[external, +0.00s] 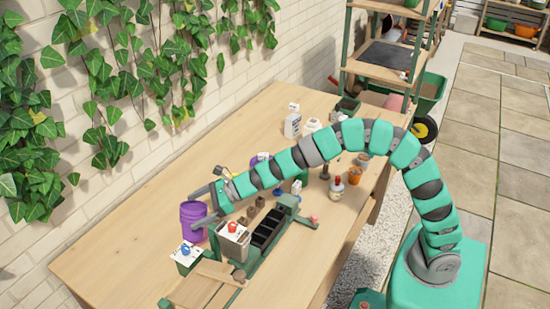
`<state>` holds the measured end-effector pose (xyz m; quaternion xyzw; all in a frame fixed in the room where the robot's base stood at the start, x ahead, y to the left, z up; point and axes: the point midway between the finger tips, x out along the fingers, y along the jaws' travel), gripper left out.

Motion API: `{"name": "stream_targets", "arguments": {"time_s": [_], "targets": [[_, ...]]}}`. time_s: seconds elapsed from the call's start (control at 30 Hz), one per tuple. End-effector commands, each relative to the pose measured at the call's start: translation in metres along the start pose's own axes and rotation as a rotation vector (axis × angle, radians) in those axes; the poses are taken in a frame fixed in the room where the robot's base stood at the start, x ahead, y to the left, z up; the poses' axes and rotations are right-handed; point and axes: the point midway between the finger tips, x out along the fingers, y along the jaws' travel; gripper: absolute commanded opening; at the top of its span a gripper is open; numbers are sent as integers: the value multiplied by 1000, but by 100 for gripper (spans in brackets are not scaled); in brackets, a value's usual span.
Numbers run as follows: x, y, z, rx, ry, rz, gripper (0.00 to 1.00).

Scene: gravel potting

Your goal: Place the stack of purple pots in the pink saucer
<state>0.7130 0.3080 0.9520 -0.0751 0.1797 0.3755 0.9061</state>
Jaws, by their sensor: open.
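The stack of purple pots (191,222) stands upright at the left part of the wooden table. My gripper (193,211) is open at the stack, with one finger near its rim and the other across its front right side. I cannot tell whether the fingers touch it. I cannot make out a pink saucer for certain. A pinkish object (394,102) shows at the far end by the shelf, and a tiny pink thing (314,219) lies near the green tray's right end. Another purple item (263,157) is partly hidden behind my arm.
A white-and-green box with a blue knob (186,257) stands just in front of the stack. A grey container with a red top (233,240) and a green tray with black cells (268,228) lie to the right. White bottles (292,125) stand farther back. The table's left back is clear.

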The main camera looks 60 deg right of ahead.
Motion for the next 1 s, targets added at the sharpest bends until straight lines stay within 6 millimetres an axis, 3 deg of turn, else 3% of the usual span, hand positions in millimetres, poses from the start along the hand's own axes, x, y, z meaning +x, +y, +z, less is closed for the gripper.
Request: {"name": "stream_targets", "arguments": {"time_s": [0.5, 1.0], "targets": [[-64, -1, 2, 1, -3, -2, 99], [-76, -3, 7, -34, -9, -5, 99]]}}
